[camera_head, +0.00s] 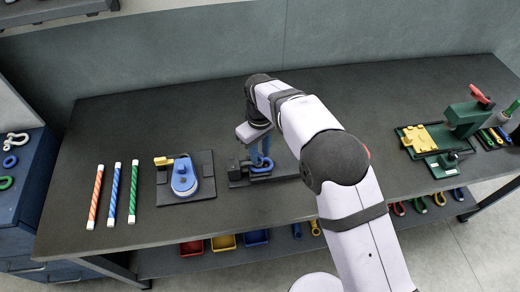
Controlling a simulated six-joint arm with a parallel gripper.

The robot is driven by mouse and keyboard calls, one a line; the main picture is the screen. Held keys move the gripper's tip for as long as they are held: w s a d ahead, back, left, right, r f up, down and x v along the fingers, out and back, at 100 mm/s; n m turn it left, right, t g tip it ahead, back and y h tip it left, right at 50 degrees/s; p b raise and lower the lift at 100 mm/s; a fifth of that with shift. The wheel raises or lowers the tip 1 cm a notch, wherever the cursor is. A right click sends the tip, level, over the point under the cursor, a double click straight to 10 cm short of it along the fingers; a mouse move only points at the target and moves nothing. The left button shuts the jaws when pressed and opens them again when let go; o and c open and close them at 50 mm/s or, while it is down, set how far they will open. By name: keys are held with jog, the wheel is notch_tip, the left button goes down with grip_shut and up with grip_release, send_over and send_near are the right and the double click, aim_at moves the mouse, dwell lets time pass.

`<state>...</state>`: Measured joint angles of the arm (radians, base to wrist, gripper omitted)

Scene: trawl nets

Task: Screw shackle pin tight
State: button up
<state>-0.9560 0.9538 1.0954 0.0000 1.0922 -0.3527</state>
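A blue shackle (261,168) sits in a dark fixture (236,178) on the bench, directly below my arm's end. My gripper (263,152) points down right at the shackle. The fingers overlap the shackle and fixture in this view, so I cannot tell whether they touch or grip the pin. The shackle pin itself is not distinguishable; it is small and partly hidden by the gripper.
Left of the fixture, a board (203,188) carries a blue pulley-like block (184,178). Striped red (95,197), blue (114,195) and green (133,192) rods lie farther left. A green press (467,118) stands at right. The bench (215,108) behind is clear.

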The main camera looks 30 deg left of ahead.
jog(key=shift+f, duration=0.15)
jog(key=shift+c, duration=0.6)
grip_shut()
jog(key=shift+m, duration=0.3)
